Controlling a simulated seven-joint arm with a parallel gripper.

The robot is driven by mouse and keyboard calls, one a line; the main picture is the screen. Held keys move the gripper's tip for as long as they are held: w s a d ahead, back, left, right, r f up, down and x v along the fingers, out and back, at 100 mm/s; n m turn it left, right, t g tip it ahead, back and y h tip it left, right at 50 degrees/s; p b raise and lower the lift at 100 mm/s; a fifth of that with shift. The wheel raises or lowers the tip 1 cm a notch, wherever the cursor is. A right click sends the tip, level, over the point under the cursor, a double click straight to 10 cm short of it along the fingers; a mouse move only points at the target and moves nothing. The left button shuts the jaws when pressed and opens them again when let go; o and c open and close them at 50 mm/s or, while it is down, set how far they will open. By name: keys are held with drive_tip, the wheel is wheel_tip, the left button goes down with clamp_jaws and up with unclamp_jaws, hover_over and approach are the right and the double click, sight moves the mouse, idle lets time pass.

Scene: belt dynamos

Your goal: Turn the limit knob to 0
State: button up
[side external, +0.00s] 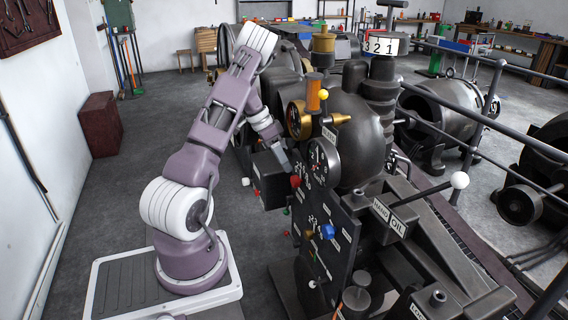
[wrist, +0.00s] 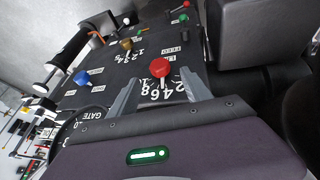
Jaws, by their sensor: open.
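The limit knob, a red ball (wrist: 160,68), stands on the dark panel in the wrist view beside a label starting with "LI". A white bar runs from it toward a white scale with 2, 4, 6 and 8, near the 4 and 6. The 0 mark cannot be made out. My gripper (wrist: 159,77) is open, with one grey finger on each side of the knob; whether either touches it cannot be told. In the side external view a red knob (side external: 296,181) shows on the machine's front; my fingers are not clearly visible there.
A blue knob (wrist: 82,77) and a brass knob (wrist: 126,43) sit left of the red knob, with a white-ended lever (wrist: 38,89) farther left. A dark box (wrist: 260,30) juts out at upper right. Open floor (side external: 105,200) lies left of the machine.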

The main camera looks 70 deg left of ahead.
sight(294, 178)
drive_tip(key=w+f, duration=0.1)
drive_tip(key=f, duration=0.1)
drive_tip(key=w+d+f+y, duration=0.1)
drive_tip(key=f, duration=0.1)
drive_tip(key=w+d+f+y, duration=0.1)
drive_tip(key=f, duration=0.1)
drive_tip(key=shift+w+f+n, duration=0.15)
drive_tip(key=shift+f+n, duration=0.15)
clamp_jaws()
drive_tip(key=shift+a, duration=0.15)
